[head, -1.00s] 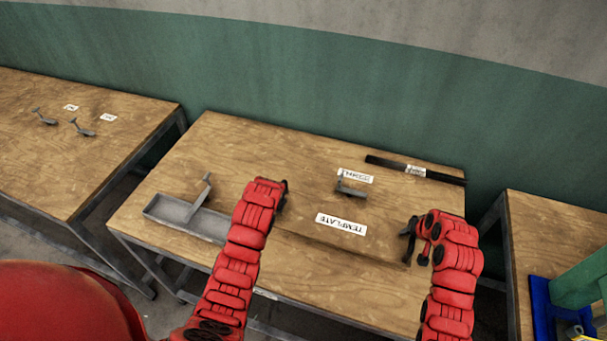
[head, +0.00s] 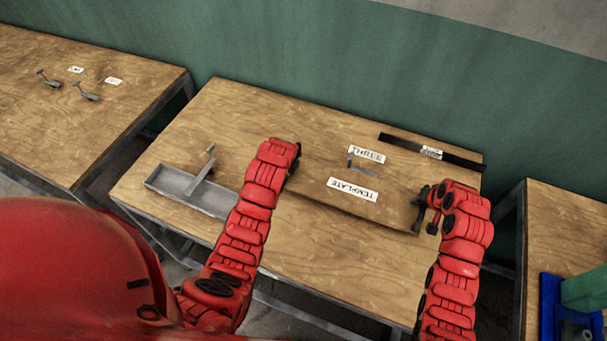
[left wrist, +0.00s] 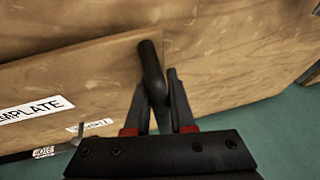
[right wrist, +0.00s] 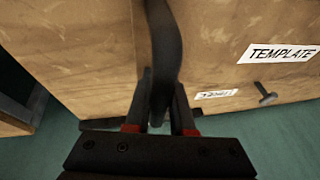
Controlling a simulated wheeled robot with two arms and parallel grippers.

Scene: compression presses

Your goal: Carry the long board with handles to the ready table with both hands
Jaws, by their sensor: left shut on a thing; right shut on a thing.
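The long wooden board (head: 388,212) carries a TEMPLATE label and lies over the middle table, close to its top. I cannot tell whether it touches the table. My left gripper (head: 293,165) is at its left end; the left wrist view shows its jaws (left wrist: 160,105) shut on a dark handle (left wrist: 151,70). My right gripper (head: 428,205) is at the right end; the right wrist view shows its jaws (right wrist: 160,100) shut on the other dark handle (right wrist: 165,45). My left forearm hides part of the board's left end.
A grey metal tray (head: 165,182) with an upright bracket sits at the table's left. A small grey peg (head: 360,165), a THREE label (head: 367,154) and a dark bar (head: 400,144) are behind the board. Another table (head: 85,125) stands left, one with blue-green equipment (head: 555,300) right.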

